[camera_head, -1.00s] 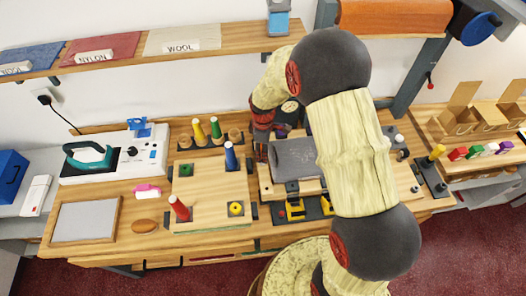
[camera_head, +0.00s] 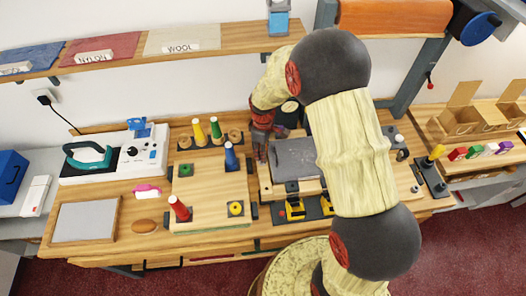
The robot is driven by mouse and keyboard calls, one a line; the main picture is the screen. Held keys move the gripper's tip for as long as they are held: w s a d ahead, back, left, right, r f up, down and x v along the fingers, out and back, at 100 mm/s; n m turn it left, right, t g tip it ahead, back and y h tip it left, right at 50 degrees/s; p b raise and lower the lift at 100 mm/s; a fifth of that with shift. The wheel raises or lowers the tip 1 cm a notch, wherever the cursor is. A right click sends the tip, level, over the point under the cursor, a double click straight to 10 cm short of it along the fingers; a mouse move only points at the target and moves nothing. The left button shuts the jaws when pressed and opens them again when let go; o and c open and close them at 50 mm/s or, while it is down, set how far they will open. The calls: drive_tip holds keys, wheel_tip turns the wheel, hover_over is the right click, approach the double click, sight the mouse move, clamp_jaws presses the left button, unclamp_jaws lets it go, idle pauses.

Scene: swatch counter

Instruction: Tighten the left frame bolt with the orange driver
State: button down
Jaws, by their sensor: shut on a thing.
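My gripper (camera_head: 260,154) points down at the left end of a grey plate (camera_head: 294,160), which lies on a wooden block (camera_head: 270,189) in the middle of the counter. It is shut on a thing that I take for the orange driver. Its fingers and wrist hide most of that thing, and its colour is not clear. The left frame bolt cannot be made out at this size. I cannot tell whether the driver touches it.
Left of the plate is a wooden board with a blue peg (camera_head: 231,157) and a red peg (camera_head: 179,208). Yellow and green cones stand behind it. Yellow-and-black parts (camera_head: 296,211) lie in front of the plate. My arm covers the plate's right side. A rack with a yellow handle (camera_head: 437,152) stands right.

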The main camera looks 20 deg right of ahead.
drive_tip(key=m, duration=0.4)
drive_tip(key=shift+m, duration=0.3)
drive_tip(key=shift+r+p, duration=2.05)
drive_tip(key=shift+r, duration=1.35)
